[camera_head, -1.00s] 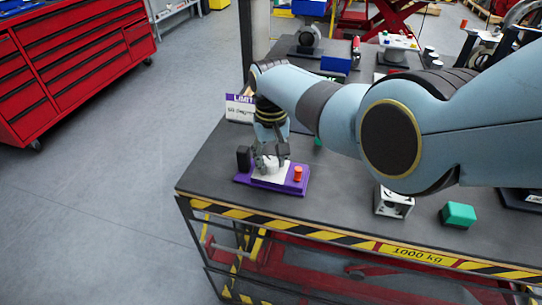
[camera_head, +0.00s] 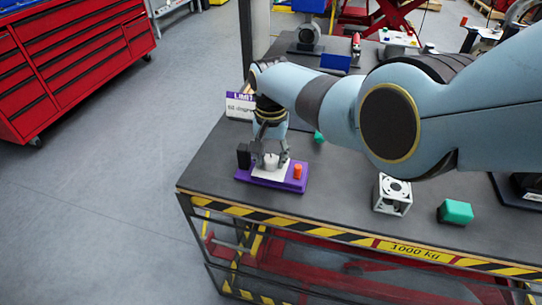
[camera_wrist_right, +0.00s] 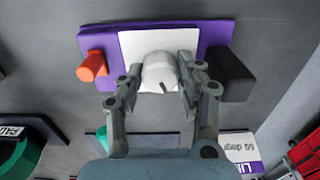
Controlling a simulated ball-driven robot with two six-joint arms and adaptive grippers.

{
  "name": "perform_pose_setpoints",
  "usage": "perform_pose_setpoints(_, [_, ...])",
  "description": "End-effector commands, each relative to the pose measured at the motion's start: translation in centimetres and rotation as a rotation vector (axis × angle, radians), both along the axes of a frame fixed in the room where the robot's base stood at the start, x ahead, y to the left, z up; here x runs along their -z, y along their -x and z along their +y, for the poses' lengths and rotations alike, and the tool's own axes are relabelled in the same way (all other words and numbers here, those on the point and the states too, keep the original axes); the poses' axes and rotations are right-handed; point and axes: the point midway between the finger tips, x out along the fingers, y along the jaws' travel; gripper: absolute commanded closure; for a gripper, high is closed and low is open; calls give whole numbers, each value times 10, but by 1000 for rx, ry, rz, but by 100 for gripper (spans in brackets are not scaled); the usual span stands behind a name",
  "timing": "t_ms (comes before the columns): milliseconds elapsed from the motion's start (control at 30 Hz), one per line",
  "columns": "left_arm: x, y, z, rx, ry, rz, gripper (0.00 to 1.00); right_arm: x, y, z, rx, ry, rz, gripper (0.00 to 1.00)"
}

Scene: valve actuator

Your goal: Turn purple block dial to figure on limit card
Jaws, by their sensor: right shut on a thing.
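The purple block (camera_head: 284,184) lies near the left front corner of the table. On it are a white plate, a pale round dial (camera_wrist_right: 158,72), an orange peg (camera_head: 297,171) and a black upright block (camera_head: 243,156). The dial has a dark pointer line, which points down and slightly right in the right wrist view. My right gripper (camera_head: 270,160) reaches down over the block, its two fingers shut on the dial's sides. The limit card (camera_head: 239,107) stands behind the block, partly covered by my arm; it seems to read "60 degrees". My left gripper is out of view.
A white cube-shaped part (camera_head: 391,195) and a green block (camera_head: 456,212) sit right of the purple block. Several other fixtures stand farther back. The table's striped front edge (camera_head: 330,236) is close to the purple block.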

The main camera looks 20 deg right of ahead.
Motion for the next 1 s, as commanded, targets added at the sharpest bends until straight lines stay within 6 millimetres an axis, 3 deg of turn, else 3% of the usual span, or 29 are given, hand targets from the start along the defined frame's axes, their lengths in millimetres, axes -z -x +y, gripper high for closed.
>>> perform_pose_setpoints(367, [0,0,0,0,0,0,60,0,-1,0,2,0,-1,97])
perform_pose_setpoints(400, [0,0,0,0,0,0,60,0,-1,0,2,0,-1,59])
perform_pose_setpoints(533, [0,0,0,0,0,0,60,0,0,0,2,0,-1,42])
perform_pose_setpoints(833, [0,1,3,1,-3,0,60,-1,0,0,1,0,-1,41])
perform_pose_setpoints(1000, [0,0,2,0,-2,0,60,-13,-1,1,1,-1,-2,41])
